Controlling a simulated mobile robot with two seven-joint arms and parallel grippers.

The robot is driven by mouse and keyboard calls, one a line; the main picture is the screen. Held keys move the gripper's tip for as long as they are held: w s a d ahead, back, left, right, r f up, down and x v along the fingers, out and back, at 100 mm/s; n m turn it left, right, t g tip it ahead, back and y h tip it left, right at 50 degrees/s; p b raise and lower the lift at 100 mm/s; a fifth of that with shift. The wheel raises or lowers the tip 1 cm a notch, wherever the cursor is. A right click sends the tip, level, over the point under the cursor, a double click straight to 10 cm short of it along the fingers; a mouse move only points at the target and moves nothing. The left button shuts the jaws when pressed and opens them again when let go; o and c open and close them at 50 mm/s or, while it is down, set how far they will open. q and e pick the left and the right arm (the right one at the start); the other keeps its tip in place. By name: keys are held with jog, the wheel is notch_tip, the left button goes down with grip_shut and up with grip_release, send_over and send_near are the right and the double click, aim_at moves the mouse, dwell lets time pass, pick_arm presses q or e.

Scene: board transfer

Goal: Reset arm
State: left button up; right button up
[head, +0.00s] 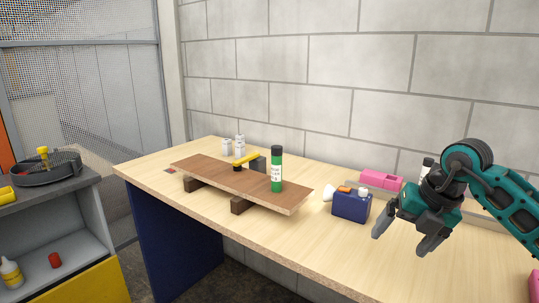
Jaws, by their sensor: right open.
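My right arm comes in from the right edge. My left gripper is out of the picture. A brown board (221,184) lies on two dark blocks on the table, with a green bottle with a black cap (276,172) standing upright on it. A yellow-handled tool (245,159) is at the board's back edge; whether it rests on the board is unclear.
The blue box (350,207) with small items on top stands left of my right gripper. A pink box (380,180) lies behind it. White containers (233,146) stand at the back left. A grey shelf unit (60,233) stands at left. The table's front right is clear.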

jog(key=s+a+f+m+t+y+p, duration=0.1)
jog(key=s+a+m+t+y, duration=0.15)
jog(key=a+y, duration=0.7)
jog(key=s+a+f+m+t+y, duration=0.15)
jog(key=s+a+y, duration=0.35)
jog(key=a, duration=0.7)
jog(key=s+d+f+m+t+h, duration=0.1)
jog(key=d+f+m+t+h, duration=0.35)
jog(key=m, duration=0.55)
jog(key=d+f+m+t+h, duration=0.3)
jog(key=f+m+t+h, duration=0.25)
jog(key=m, duration=0.35)
jog(key=s+d+f+m+g+h, duration=0.1)
jog(key=s+f+m+g+h, duration=0.1)
jog(key=s+f, duration=0.4)
jog(key=s+d+f+m+g+h+p, duration=0.1)
jog(key=s+f+m+g+h, duration=0.2)
jog(key=f, duration=0.5)
jog(key=s+m+g, duration=0.1)
jog(key=s, duration=0.1)
jog(key=shift+s+d+g, duration=0.3)
jog(key=shift+s, duration=0.1)
